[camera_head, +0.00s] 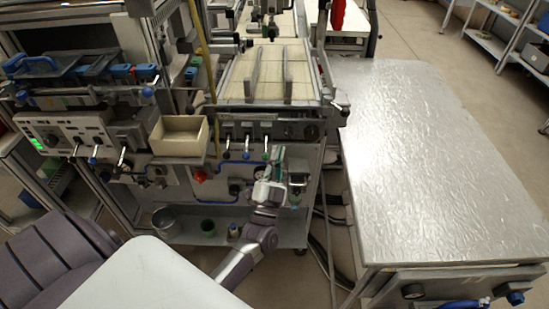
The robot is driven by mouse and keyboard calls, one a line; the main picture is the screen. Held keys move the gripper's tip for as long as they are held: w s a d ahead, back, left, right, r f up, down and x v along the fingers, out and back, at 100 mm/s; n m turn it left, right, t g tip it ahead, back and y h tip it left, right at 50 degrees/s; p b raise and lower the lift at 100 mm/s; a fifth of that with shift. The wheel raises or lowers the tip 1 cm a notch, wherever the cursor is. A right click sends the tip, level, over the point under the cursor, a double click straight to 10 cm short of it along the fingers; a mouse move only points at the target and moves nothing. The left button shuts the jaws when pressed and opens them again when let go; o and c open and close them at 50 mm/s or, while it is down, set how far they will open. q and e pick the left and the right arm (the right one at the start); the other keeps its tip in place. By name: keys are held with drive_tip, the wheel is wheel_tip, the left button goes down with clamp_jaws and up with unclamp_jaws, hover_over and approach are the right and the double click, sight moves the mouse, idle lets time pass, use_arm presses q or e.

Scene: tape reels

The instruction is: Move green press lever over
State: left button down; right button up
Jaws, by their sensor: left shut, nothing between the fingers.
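The green press lever (265,156) hangs from the grey control panel on the front of the press, rightmost in a row of small levers. Its tip is small and looks green. My left gripper (279,152) is just right of the lever, with its fingers pointing up and shut, holding nothing. The fingers are very close to the lever; I cannot tell whether they touch it. My right gripper is out of view.
A cream open box (180,151) juts out left of the levers. Black knobs (311,132) sit right of them on the panel. A large metal-topped table (420,150) stands at right. A lower shelf holds a metal bowl and small cups.

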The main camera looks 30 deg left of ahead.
use_arm(q)
drive_tip(key=s+d+f+b, duration=0.1)
drive_tip(key=s+f+b, duration=0.1)
drive_tip(key=s+f, duration=0.4)
drive_tip(key=shift+s+d+f+b, duration=0.15)
drive_tip(key=shift+d+f+b, duration=0.2)
drive_tip(key=shift+f, duration=0.45)
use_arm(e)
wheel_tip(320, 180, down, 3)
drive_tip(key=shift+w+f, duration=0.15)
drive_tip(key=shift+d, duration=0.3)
